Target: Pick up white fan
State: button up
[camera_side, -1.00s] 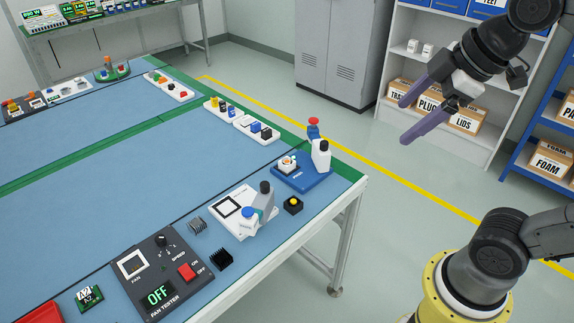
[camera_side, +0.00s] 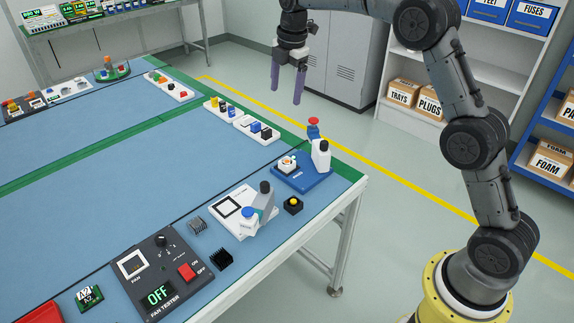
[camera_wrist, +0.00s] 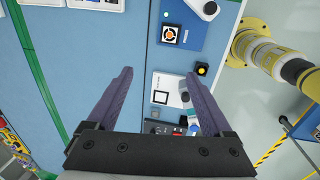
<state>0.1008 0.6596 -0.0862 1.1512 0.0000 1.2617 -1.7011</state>
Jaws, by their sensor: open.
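A small white square piece with a dark ring and orange centre, which looks like the white fan (camera_side: 287,163), sits on a blue tray (camera_side: 300,183) near the table's right edge. It also shows near the top of the wrist view (camera_wrist: 169,34). My gripper (camera_side: 288,84) is open and empty, its purple fingers pointing down, high up and behind the tray in the side view. In the wrist view my gripper's fingers (camera_wrist: 158,75) are spread, with nothing between them; the fan appears beyond the fingertips.
A white plate with a black square (camera_side: 229,207), grey bottle (camera_side: 264,197), yellow-button box (camera_side: 293,205) and fan tester (camera_side: 160,268) are nearer. The table's left middle is clear.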

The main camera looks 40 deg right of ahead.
notch_tip(320, 180, down, 7)
jog(key=w+d+g, duration=0.1)
jog(key=w, duration=0.1)
send_over(287, 161)
jog(key=shift+g, duration=0.4)
notch_tip(287, 161, down, 12)
jog(key=shift+w+a+r, duration=0.1)
jog(key=shift+r, duration=0.1)
jog(key=shift+f, duration=3.1)
grip_shut()
jog(key=shift+r, duration=0.15)
